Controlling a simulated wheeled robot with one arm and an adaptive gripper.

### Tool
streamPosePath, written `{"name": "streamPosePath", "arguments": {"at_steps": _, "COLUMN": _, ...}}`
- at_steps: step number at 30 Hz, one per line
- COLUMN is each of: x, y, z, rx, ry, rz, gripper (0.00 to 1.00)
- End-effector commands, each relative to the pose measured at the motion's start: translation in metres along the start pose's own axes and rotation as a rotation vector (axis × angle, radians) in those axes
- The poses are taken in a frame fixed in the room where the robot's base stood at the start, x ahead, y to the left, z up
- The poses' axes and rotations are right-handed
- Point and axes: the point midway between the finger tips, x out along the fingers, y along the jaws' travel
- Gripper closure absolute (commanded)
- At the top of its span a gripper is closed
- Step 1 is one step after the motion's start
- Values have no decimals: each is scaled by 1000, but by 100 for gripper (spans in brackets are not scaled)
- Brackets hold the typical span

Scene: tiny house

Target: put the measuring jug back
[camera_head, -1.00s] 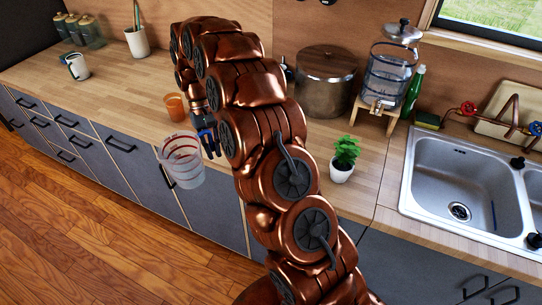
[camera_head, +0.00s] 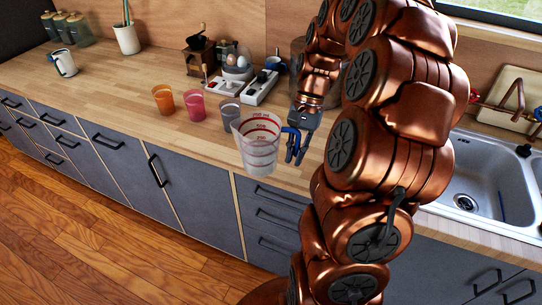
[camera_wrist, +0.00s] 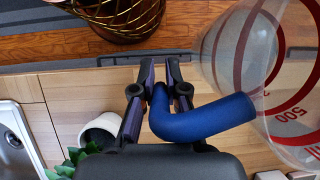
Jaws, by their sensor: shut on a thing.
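The clear measuring jug (camera_head: 257,148) has red markings and a blue handle (camera_wrist: 205,120). My gripper (camera_head: 296,150) is shut on that handle, with the jug to its left in the head view. The jug appears roughly upright and held up near the counter's front edge; its height above the counter is hard to judge. In the wrist view my gripper (camera_wrist: 162,75) has the handle between its fingers, and the clear jug body (camera_wrist: 222,45) fills the right side.
Orange (camera_head: 163,98), pink (camera_head: 195,105) and grey (camera_head: 230,112) cups stand on the wooden counter (camera_head: 105,97). Behind them are a coffee grinder (camera_head: 200,58) and a power strip (camera_head: 261,88). A white mug (camera_head: 64,63) stands far left, with clear counter between. A sink (camera_head: 480,180) lies right.

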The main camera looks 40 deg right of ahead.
Motion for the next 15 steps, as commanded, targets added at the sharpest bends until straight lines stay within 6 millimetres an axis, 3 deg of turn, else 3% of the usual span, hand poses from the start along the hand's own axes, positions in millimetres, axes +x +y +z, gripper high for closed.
{"name": "streamPosePath", "arguments": {"at_steps": 6, "x": 14, "y": 42, "z": 17, "rx": 169, "ry": 1, "rz": -76, "gripper": 100}}
{"name": "streamPosePath", "arguments": {"at_steps": 15, "x": 25, "y": 68, "z": 34, "rx": 298, "ry": 3, "rz": -132, "gripper": 100}}
